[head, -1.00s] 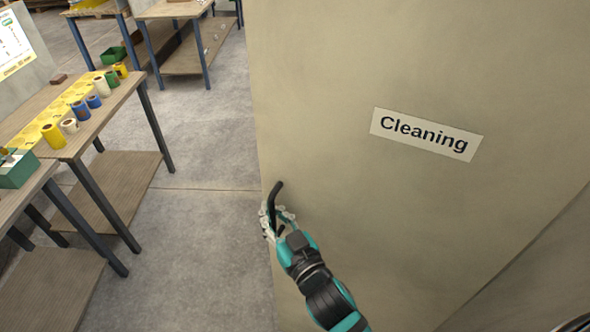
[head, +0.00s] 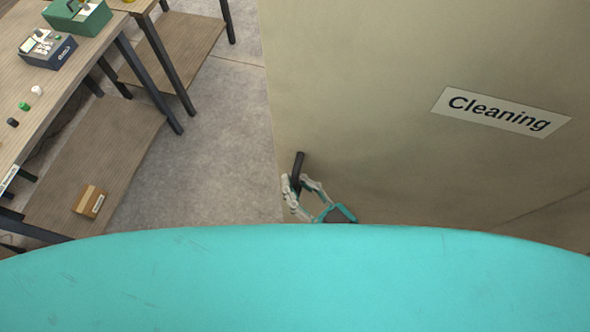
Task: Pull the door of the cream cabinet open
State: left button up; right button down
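The cream cabinet door (head: 380,130) fills the right half of the head view and bears a white "Cleaning" label (head: 501,111). Its black bar handle (head: 299,162) stands near the door's left edge. My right gripper (head: 297,184) is at the handle, with its light fingers on both sides of the bar, and looks shut on it. The handle's upper end sticks out above the fingers. A teal part of my own body covers the bottom of the view and hides most of the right arm. My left gripper is out of view.
A workbench (head: 75,80) stands on the left, with a green box (head: 80,17), a dark blue device (head: 48,49) and small items on it. A cardboard box (head: 89,201) lies on its lower shelf. Bare grey floor (head: 222,130) lies between bench and door.

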jog(key=shift+f, duration=0.15)
jog(key=c, duration=1.6)
grip_release()
jog(key=shift+d, duration=0.2)
jog(key=shift+a, duration=0.1)
jog(key=v, duration=1.2)
